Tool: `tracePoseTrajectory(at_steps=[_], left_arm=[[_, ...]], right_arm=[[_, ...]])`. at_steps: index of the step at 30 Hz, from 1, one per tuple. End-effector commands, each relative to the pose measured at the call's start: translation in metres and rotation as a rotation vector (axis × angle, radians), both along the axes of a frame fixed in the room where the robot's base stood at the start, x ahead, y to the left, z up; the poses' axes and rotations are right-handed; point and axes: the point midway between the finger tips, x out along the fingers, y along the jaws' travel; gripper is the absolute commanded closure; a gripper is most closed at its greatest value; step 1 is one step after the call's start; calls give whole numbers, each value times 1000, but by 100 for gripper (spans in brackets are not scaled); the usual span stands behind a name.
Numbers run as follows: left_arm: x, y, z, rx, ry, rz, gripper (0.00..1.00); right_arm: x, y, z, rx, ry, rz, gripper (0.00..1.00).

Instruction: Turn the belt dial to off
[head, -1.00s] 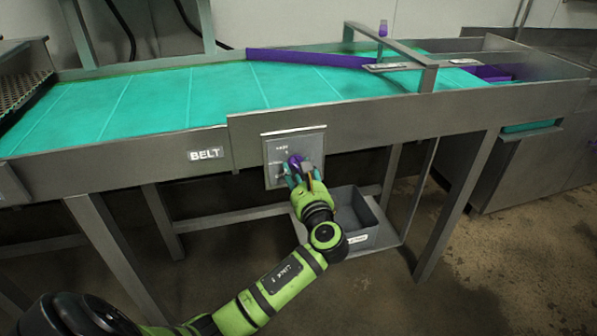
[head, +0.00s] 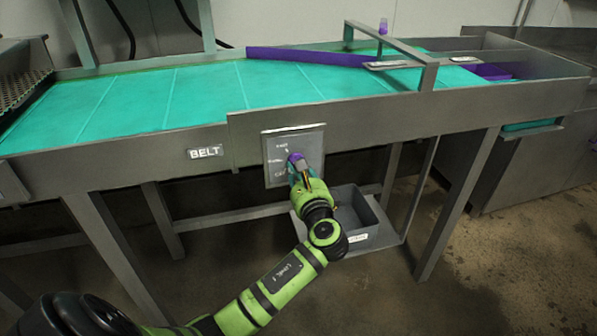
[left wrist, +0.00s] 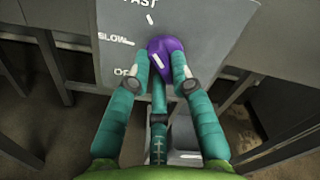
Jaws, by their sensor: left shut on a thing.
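The belt dial (head: 295,157) is a purple knob on a grey control plate (head: 312,141) on the front of the conveyor. The FAST label (left wrist: 139,3) is at the top and SLOW (left wrist: 112,38) is at the left. My left gripper (head: 298,177) is shut on the dial, its teal fingers (left wrist: 161,68) around its near side. My right gripper is not in view.
The teal belt (head: 130,100) runs above the plate, behind a metal side wall with a BELT sign (head: 206,152). A grey bin (head: 372,238) stands below and right of the dial. Table legs flank the arm.

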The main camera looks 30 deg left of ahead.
Motion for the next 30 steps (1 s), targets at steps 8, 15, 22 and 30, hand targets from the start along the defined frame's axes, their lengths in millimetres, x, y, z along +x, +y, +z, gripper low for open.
tracePoseTrajectory(at_steps=[8,15,22,30], left_arm=[[0,-1,-4,-153,-176,1,100],[1,-2,-5,-302,-351,-1,100],[2,-2,-6,-444,-518,0,100],[3,-3,-6,-611,-713,0,100]], right_arm=[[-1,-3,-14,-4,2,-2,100],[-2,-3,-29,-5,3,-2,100],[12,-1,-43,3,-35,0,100],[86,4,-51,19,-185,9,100]])
